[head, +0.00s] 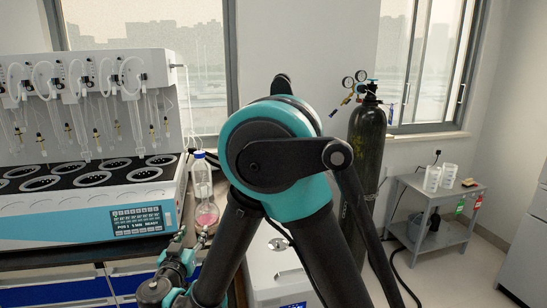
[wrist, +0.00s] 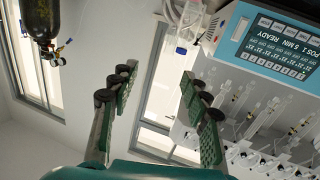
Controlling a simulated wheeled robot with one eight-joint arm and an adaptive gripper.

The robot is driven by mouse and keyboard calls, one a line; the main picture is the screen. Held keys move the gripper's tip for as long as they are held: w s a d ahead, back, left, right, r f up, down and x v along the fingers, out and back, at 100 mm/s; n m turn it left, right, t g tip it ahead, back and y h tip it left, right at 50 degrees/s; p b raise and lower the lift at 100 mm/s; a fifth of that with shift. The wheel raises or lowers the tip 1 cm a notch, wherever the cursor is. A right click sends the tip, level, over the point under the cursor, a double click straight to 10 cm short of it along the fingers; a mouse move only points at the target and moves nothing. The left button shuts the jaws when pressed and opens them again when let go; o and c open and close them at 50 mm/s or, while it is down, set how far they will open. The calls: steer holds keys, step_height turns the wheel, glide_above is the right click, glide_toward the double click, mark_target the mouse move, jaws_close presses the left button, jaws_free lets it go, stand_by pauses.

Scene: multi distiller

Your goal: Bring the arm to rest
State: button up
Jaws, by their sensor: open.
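My gripper (wrist: 158,76) is open in the wrist view, its two green-padded fingers spread apart with nothing between them. In the head view my dark and teal arm rises bent in the middle of the picture. Its wrist end shows low at the left, in front of the bench, beside the distiller; the fingers are hard to make out there. The distiller (head: 70,228) stands on the bench at the left, and its display panel also shows at the upper right of the wrist view (wrist: 275,45), upside down.
A bottle with pink liquid (head: 206,215) stands right of the distiller, close to my arm. A dark gas cylinder (head: 366,150) stands behind my arm to the right. A grey cart (head: 440,240) with clear beakers (head: 432,179) is farther right. Some floor shows around the cart.

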steer(key=w+d+f+g+h, duration=0.1)
steer(key=w+d+f+g, duration=0.15)
steer(key=d, duration=0.65)
steer(key=w+d+f+g+h, duration=0.2)
steer(key=d+g, duration=0.1)
steer(key=d, duration=0.6)
steer(key=w+d+f+g+h, duration=0.1)
steer(key=w+d+f+g, duration=0.1)
steer(key=d, duration=0.8)
steer(key=s+d+f+g+y, duration=0.2)
steer(key=s+d+f, duration=0.1)
steer(key=s+d, duration=0.4)
steer(key=s+d+f+g+y, duration=0.2)
steer(key=s+d+f+g, duration=0.1)
steer(key=s+d, duration=0.4)
steer(key=shift+s+d+f+g, duration=0.35)
steer(key=shift+s+d+f, duration=0.05)
steer(key=shift+d, duration=0.1)
